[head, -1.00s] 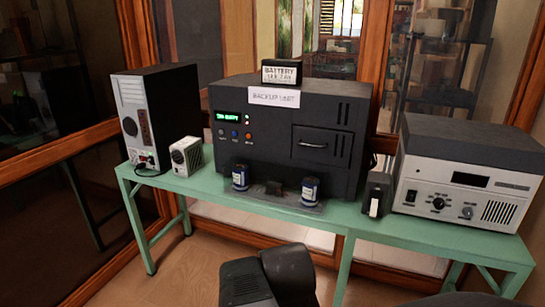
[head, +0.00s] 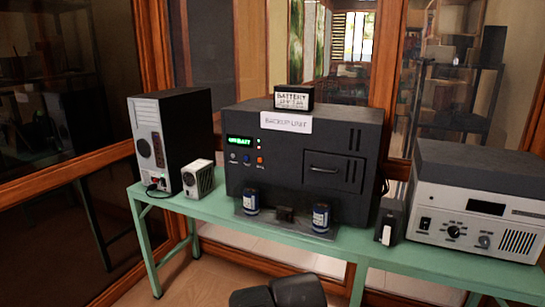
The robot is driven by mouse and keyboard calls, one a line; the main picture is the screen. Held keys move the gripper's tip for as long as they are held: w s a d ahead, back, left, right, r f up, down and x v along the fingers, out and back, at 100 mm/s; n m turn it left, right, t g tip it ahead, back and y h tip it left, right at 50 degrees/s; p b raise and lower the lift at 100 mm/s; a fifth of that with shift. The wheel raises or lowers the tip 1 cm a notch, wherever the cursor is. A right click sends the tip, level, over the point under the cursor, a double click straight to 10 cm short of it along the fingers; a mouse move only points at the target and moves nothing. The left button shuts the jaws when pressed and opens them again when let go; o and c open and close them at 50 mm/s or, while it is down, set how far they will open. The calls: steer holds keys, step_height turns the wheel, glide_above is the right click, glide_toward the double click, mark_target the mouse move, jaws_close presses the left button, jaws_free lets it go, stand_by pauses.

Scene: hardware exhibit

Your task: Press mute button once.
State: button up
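The dark backup unit (head: 300,190) stands on the green table. Its front has a lit green display (head: 239,142) that seems to read "ON BATT". Dark parts of my arm show at the bottom edge, below and apart from the unit. My gripper's fingers are not in view.
A computer tower (head: 176,140) and a small white box (head: 198,178) are left. A small black device (head: 391,222) and a silver-fronted unit (head: 475,212) are right.

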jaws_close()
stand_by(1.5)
